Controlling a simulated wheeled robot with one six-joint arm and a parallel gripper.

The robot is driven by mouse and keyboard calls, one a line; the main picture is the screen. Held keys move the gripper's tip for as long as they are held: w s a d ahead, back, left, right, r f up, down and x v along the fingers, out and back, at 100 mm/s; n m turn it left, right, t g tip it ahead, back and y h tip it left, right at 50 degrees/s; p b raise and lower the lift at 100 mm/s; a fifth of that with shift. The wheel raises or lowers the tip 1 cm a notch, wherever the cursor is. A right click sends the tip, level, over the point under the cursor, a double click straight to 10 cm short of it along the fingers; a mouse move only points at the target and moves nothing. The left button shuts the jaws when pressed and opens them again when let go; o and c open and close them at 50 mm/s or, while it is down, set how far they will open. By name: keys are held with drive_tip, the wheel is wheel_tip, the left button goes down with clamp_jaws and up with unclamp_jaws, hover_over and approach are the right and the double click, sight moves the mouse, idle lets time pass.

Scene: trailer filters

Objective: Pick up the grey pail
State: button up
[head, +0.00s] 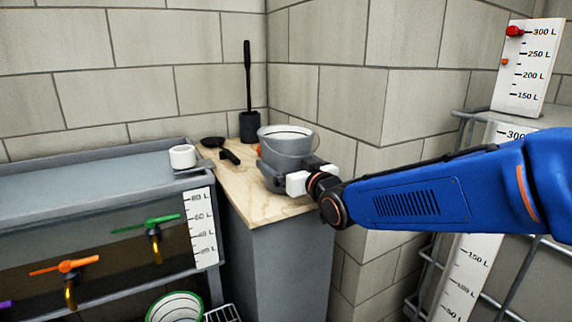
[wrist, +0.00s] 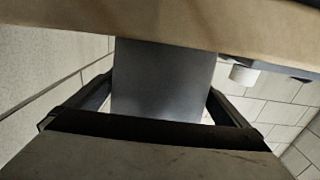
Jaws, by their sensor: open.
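The grey pail (head: 285,147) stands upright on the wooden top of a grey cabinet, with a thin handle at its rim. My gripper (head: 287,168) is at the near side of the pail, low on its wall, and hides part of its lower front. In the wrist view, which looks upside down, the pail's grey wall (wrist: 162,80) fills the space between the two dark fingers of my gripper (wrist: 160,88). The fingers are spread, one to each side of the pail. I cannot tell whether either finger touches it.
The wooden top (head: 262,208) also bears a black brush in a holder (head: 252,125) and a dark scoop-like tool (head: 215,143). A white roll (head: 183,157) sits on the grey tank's edge at left. Block walls (head: 330,100) stand close behind and right of the pail.

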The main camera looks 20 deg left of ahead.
drive_tip(key=shift+c, duration=0.6)
drive_tip(key=c, duration=0.8)
drive_tip(key=shift+o, duration=0.2)
